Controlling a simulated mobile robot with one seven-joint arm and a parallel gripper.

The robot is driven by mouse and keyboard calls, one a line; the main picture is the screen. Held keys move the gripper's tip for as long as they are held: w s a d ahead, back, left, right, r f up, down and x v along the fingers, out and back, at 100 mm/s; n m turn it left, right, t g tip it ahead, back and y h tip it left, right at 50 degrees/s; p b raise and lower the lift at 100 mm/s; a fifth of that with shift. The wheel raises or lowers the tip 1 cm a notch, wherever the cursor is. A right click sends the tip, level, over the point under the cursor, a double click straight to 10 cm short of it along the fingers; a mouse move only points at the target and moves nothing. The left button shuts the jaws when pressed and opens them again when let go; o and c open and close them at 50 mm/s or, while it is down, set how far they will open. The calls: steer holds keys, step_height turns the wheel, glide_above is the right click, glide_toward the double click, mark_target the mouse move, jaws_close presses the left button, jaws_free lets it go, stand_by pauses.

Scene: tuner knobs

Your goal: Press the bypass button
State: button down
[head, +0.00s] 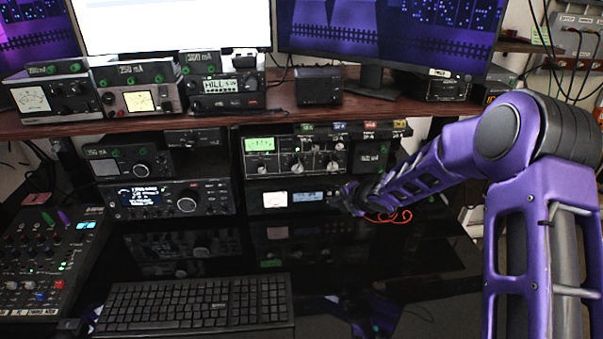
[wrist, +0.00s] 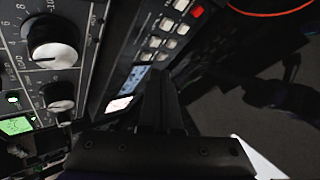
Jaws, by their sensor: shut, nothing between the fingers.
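The lower radio unit (head: 295,198) stands on the desk under the shelf, with a white meter and a blue display. In the wrist view its face shows small pale buttons (wrist: 163,42) and one red button (wrist: 197,11). No label reading bypass is legible, so I cannot tell which button it is. My gripper (wrist: 160,78) is shut and empty, its dark fingertips in front of this unit near the display and buttons. I cannot tell whether they touch it. In the head view my gripper (head: 352,198) is at the unit's right end and hides part of it.
The tuner (head: 293,155) with a green display and large knobs (wrist: 53,42) sits directly above. An orange cable (head: 388,217) lies right of my gripper. A keyboard (head: 190,305) and a mixer (head: 45,255) are on the glossy black desk. The shelf edge (head: 200,124) overhangs.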

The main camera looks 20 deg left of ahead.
steer(key=shift+s+d+b, duration=0.4)
steer(key=shift+s, duration=0.4)
steer(key=shift+s+d+b, duration=0.35)
steer(key=shift+s+b, duration=0.1)
steer(key=shift+s, duration=0.4)
steer(key=shift+s+d+b, duration=0.4)
steer(key=shift+s, duration=0.4)
